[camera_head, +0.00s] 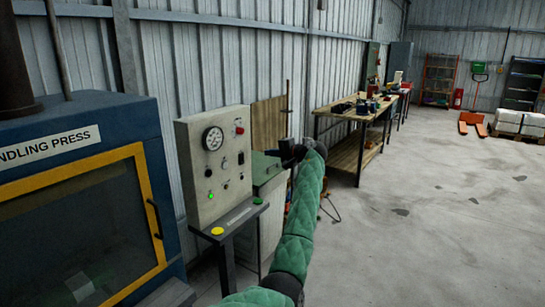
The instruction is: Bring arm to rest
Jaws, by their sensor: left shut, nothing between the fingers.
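My left arm (301,220), in a green quilted sleeve, rises from the bottom middle of the head view. Its dark left gripper (285,152) is at the top end, turned to the left. It is small in the picture and looks shut and empty. It shows just right of a grey control panel (210,175), in front of a green-topped cabinet; I cannot tell how far it is from either. My right gripper is not in view.
The panel has a gauge, a lit green lamp, and a shelf with yellow and green buttons. A workbench (350,112) stands behind. An orange pallet truck (472,123) is far right.

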